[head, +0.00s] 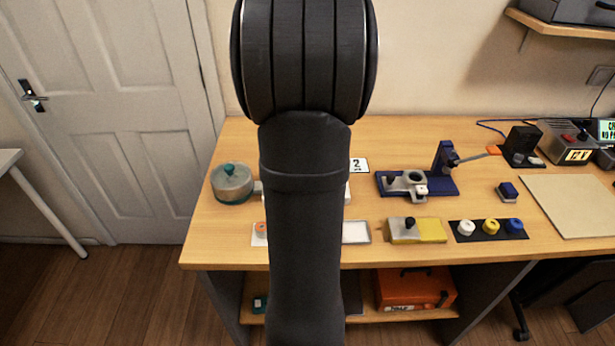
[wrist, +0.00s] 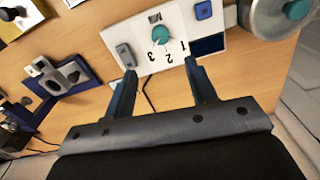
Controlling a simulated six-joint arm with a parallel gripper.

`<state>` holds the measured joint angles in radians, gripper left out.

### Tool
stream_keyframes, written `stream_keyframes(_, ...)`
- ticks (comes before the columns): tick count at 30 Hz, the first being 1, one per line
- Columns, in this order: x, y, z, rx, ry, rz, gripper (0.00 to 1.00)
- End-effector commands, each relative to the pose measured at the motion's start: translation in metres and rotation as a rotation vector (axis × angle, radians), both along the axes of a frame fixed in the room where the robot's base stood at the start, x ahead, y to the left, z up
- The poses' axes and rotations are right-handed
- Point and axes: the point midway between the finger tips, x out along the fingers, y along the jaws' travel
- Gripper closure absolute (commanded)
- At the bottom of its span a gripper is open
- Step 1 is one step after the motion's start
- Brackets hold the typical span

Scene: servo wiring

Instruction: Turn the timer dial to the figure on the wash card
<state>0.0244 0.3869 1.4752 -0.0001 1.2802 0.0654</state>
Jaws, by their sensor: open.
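The timer dial is a round teal knob (wrist: 160,34) on a white panel (wrist: 140,62) in the wrist view. Figures 1, 2 and 3 are printed around it and appear upside down. I cannot tell for sure which figure it points at. In the head view my arm hides the dial. The wash card (head: 359,165), a small white card with a black 2, lies just right of my arm in the head view. My gripper (wrist: 160,68) is open and empty, its two fingers apart on the near side of the dial, not visibly gripping it.
A clear pot with a teal lid knob (head: 232,183) stands left of the panel. A blue fixture with a grey clamp (head: 416,184), a yellow-grey block (head: 418,230) and a black strip with white, yellow and blue knobs (head: 488,229) lie to the right. A beige mat (head: 572,205) lies further right.

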Motion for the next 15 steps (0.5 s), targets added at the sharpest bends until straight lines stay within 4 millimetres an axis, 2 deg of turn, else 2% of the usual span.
stream_keyframes(1, -0.001, 0.0, -0.012, 0.0, 0.004, 0.001, 0.48)
stream_keyframes(9, -0.001, 0.0, -0.072, 0.0, 0.004, 0.002, 0.48)
stream_keyframes(15, 0.0, 0.0, -0.106, 0.0, 0.003, 0.002, 0.48)
